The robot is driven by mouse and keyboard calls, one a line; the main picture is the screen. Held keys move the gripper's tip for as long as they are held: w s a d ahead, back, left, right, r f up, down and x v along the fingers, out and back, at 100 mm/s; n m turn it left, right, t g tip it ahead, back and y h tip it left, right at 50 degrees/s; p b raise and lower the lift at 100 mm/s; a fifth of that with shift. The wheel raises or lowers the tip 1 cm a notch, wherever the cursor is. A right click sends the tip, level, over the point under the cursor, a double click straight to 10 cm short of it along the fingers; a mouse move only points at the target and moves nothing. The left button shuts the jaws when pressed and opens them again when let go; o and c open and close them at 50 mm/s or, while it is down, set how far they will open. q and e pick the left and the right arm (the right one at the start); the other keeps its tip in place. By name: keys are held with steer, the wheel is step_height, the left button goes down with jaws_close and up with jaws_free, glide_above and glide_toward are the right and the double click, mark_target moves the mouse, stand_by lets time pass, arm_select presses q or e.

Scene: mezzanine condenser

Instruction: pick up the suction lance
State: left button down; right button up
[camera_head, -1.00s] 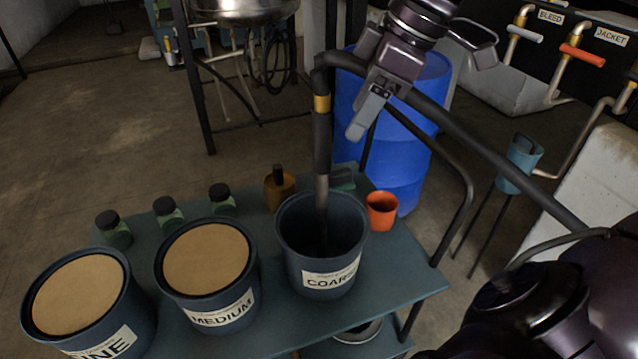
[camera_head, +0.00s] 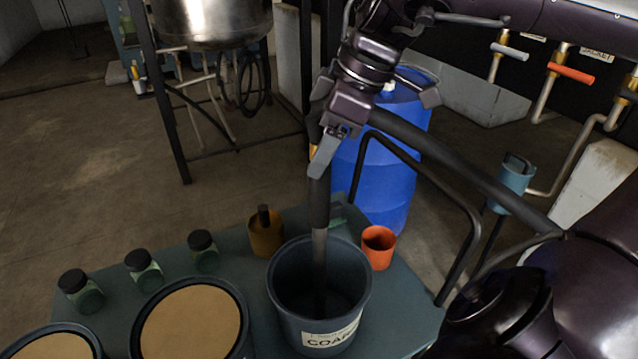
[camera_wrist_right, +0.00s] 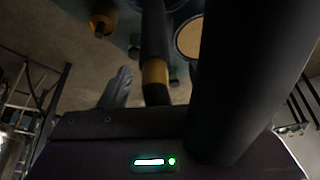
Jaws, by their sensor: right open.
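The suction lance (camera_head: 319,205) is a dark upright tube with a pale lower pipe. It stands in the bucket marked COARSE (camera_head: 350,336), its lower end hidden inside. A thick black hose (camera_head: 455,165) runs from its top toward the right. My right gripper (camera_head: 320,160) is open at the lance's upper part, by the brass band, and partly covers it. In the right wrist view the lance's brass band (camera_wrist_right: 155,72) shows just right of one grey finger (camera_wrist_right: 118,88); the other finger cannot be made out. My left gripper is not in view.
A blue drum (camera_head: 385,170) stands behind. A blue can (camera_head: 512,182) is at the right.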

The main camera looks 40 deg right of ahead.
steer(key=x, duration=0.4)
steer(key=shift+w+d, duration=0.15)
steer(key=shift+d, duration=0.1)
jaws_close()
